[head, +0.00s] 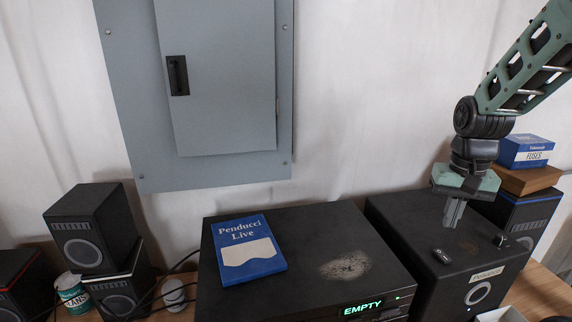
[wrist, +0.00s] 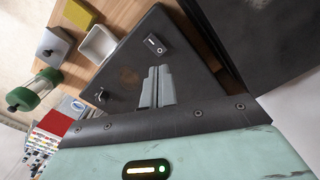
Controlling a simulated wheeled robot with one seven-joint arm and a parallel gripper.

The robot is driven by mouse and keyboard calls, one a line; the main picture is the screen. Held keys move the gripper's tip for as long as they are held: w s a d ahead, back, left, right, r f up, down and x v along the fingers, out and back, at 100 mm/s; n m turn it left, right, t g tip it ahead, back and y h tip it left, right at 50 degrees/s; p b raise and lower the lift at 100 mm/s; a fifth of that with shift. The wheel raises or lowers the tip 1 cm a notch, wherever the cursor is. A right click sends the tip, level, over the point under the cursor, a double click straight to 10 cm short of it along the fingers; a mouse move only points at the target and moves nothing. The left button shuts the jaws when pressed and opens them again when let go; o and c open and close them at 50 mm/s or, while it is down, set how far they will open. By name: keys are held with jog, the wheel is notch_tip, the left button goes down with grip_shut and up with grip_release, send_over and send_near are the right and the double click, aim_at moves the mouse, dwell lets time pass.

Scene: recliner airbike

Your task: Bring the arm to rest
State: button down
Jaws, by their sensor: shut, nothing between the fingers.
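My gripper (head: 453,212) points down at the right of the head view, above the top of a black box with a round lit ring on its front (head: 507,268). Its two fingers are together with nothing between them. The wrist view shows the shut fingers (wrist: 157,87) over the same black top. A small rocker switch (wrist: 155,44) and a small knob-like piece (wrist: 102,95) sit on that top, on either side of the fingers, apart from them. My arm reaches in from the upper right.
A black player reading EMPTY (head: 362,308) stands left of the box, with a blue Penducci Live case (head: 247,250) on it. A blue FUSES box (head: 526,151) is behind my gripper. A grey wall cabinet (head: 222,100) hangs behind. Black speakers (head: 90,228) stand at left.

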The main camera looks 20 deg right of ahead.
jog(key=a+n+t, duration=0.1)
jog(key=a+n, duration=0.1)
jog(key=a, duration=0.3)
jog(key=s+a+f+n, duration=0.1)
jog(key=a+n, duration=0.1)
jog(key=a, duration=0.3)
jog(key=s+a+f+n+t, duration=0.1)
jog(key=a+n, duration=0.2)
jog(key=a, duration=0.2)
jog(key=shift+f+t, duration=0.1)
jog(key=shift+t, duration=0.2)
jog(key=s+a+f+n+g+b, duration=0.1)
jog(key=s+a+f+n+b, duration=0.2)
jog(key=s+a+f+b, duration=0.2)
jog(key=s+a+f+n+g+b, duration=0.1)
jog(key=s+a+f+n+b, duration=0.3)
jog(key=a, duration=0.8)
jog(key=s+f+b, duration=0.2)
jog(key=s+b, duration=0.2)
jog(key=b, duration=0.1)
jog(key=shift+a+f+g+y, duration=0.15)
jog(key=shift+a+g+y, duration=0.05)
jog(key=shift+g+y, duration=0.1)
